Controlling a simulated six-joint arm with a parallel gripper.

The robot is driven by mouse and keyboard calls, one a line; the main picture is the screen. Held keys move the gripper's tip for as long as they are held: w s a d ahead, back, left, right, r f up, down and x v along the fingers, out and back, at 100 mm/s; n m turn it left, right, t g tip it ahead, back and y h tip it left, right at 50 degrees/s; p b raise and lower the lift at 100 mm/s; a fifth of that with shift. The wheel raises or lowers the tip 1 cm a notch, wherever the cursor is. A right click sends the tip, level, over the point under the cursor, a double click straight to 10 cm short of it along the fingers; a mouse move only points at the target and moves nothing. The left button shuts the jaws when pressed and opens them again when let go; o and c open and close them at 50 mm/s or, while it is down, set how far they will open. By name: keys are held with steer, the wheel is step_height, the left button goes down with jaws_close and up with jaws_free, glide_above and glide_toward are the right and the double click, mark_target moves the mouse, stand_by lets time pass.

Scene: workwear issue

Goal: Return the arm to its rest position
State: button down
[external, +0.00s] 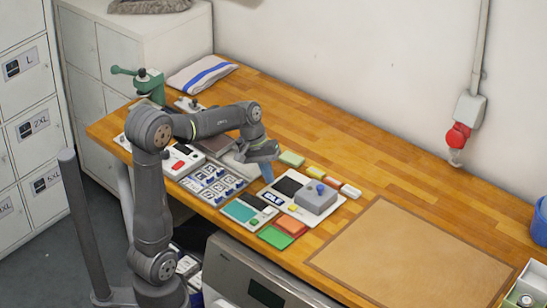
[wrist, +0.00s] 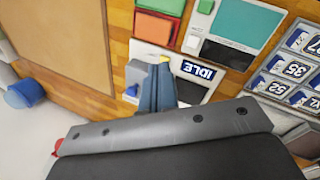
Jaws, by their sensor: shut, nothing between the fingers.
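My gripper (external: 267,172) hangs above the wooden bench, close to the left side of a white panel with a grey box (external: 316,200) and a blue knob. Its narrow blue-grey fingers are together, with nothing seen between them.
Numbered tiles (external: 212,184) lie left of the gripper. Teal, orange and green pads (external: 275,237) lie in front. A bare brown mat (external: 410,252) covers the right side. A blue bin (external: 540,222) is far right.

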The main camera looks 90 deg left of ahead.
step_height(320, 180, up, 4)
steer(key=a+m+g+y, duration=0.2)
steer(key=m+g, duration=0.1)
steer(key=m, duration=0.2)
step_height(320, 180, down, 10)
step_height(320, 180, up, 10)
steer(key=shift+s+d, duration=0.1)
stand_by(1.5)
